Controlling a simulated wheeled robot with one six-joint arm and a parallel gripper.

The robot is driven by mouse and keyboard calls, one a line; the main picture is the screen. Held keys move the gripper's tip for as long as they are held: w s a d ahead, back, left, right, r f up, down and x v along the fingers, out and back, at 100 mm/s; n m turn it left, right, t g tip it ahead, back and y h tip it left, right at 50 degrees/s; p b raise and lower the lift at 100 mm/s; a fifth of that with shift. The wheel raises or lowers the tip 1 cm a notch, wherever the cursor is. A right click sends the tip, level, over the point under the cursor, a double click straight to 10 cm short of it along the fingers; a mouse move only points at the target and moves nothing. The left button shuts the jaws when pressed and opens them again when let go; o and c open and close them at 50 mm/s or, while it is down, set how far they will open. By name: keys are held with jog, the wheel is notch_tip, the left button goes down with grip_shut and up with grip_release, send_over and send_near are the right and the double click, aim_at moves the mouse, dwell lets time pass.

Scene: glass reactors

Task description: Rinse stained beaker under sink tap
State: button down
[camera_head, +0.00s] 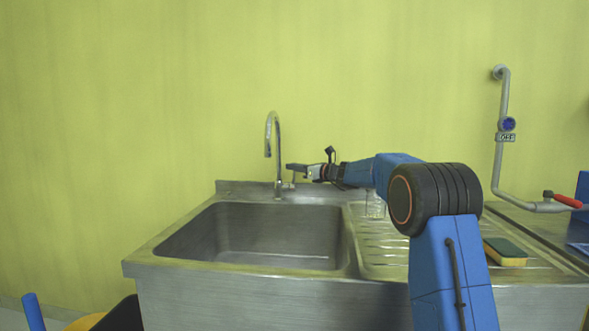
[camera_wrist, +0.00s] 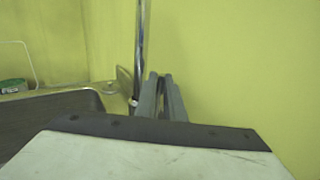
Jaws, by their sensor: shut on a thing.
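The chrome tap (camera_head: 278,152) stands at the back of the steel sink (camera_head: 190,220), its curved spout over the basin. My gripper (camera_head: 291,167) is at the right of the tap's base, just above the side handle. It is shut on the tap handle (camera_head: 292,182), though the contact is small and partly hidden. In the wrist view my gripper's fingers (camera_wrist: 160,78) are close together beside the tap's upright pipe (camera_wrist: 140,45). A clear glass beaker (camera_head: 374,208) seems to stand on the drainboard, partly hidden by my arm. I cannot make out its stain. I see no water stream.
The ribbed drainboard (camera_head: 385,240) lies right of the basin. A yellow and green sponge (camera_head: 506,253) is on it. A grey wall pipe (camera_head: 500,150) with an "OFF" tag and a red-handled valve (camera_head: 567,201) are at the right. The basin looks empty.

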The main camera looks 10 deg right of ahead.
aim_at(294, 186)
dwell(0.8)
jog(key=shift+s+a+n+y, duration=0.15)
jog(key=shift+s+n+y, duration=0.25)
jog(key=shift+s+n, duration=0.25)
jog(key=shift+w, duration=0.1)
jog(key=c, duration=1.8)
grip_release()
jog(key=shift+c, duration=0.2)
notch_tip(294, 186, up, 10)
jog(key=shift+f, duration=0.1)
